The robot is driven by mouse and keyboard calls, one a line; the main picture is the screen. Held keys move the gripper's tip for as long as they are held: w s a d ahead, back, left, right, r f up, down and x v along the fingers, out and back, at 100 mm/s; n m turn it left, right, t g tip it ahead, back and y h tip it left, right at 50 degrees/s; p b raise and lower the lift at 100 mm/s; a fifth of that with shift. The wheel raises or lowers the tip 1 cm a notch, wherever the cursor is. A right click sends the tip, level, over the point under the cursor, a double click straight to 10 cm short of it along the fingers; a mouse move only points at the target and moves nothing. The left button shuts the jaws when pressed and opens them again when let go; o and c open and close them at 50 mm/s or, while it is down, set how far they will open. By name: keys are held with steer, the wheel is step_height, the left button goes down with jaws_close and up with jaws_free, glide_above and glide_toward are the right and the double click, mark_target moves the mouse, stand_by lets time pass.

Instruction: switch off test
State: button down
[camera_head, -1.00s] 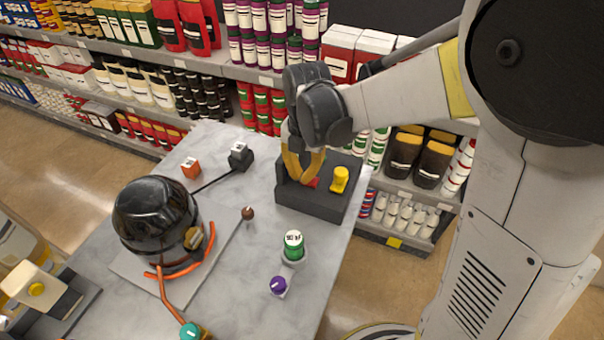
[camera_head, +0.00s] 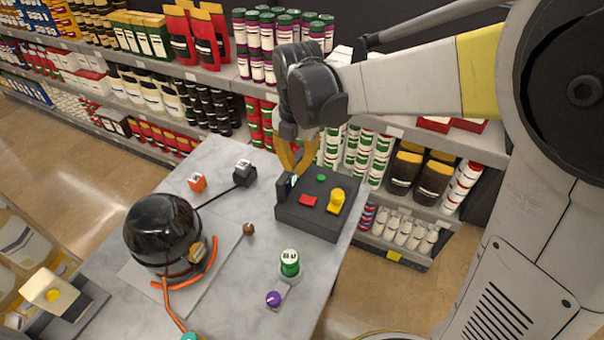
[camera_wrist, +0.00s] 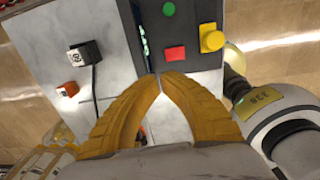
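A dark control box (camera_head: 318,218) stands on the grey table's far right corner, with a red button (camera_head: 308,200), a small green button (camera_head: 321,178) and a yellow knob (camera_head: 336,201) on top. The wrist view shows the red button (camera_wrist: 175,53), green button (camera_wrist: 169,9) and yellow knob (camera_wrist: 211,38) beyond my fingers. A dark upright plate (camera_head: 283,188) stands along the box's left side. My gripper (camera_head: 295,172) is above that left edge, beside the buttons. Its yellow fingertips (camera_wrist: 160,76) meet with nothing visible between them. I cannot tell whether they touch the plate.
A black round vessel (camera_head: 162,232) with orange tubing stands on the table's left. Stocked shelves (camera_head: 212,72) stand behind.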

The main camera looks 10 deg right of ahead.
step_height(320, 180, up, 4)
steer(key=shift+w+a+r+p, duration=0.15)
steer(key=shift+r+p, duration=0.05)
steer(key=shift+p, duration=0.3)
steer(key=s+d+m+t+b, duration=0.1)
steer(key=s+d+m+t, duration=0.2)
steer(key=m, duration=1.1)
steer(key=s+d+m+t+b, duration=0.2)
steer(key=s+d+m, duration=0.5)
steer(key=s+m, duration=0.4)
steer(key=m+t, duration=0.1)
steer(key=m, duration=0.2)
steer(key=shift+s+d+m+t, duration=0.3)
steer(key=shift+t, duration=0.1)
steer(key=shift+r, duration=0.1)
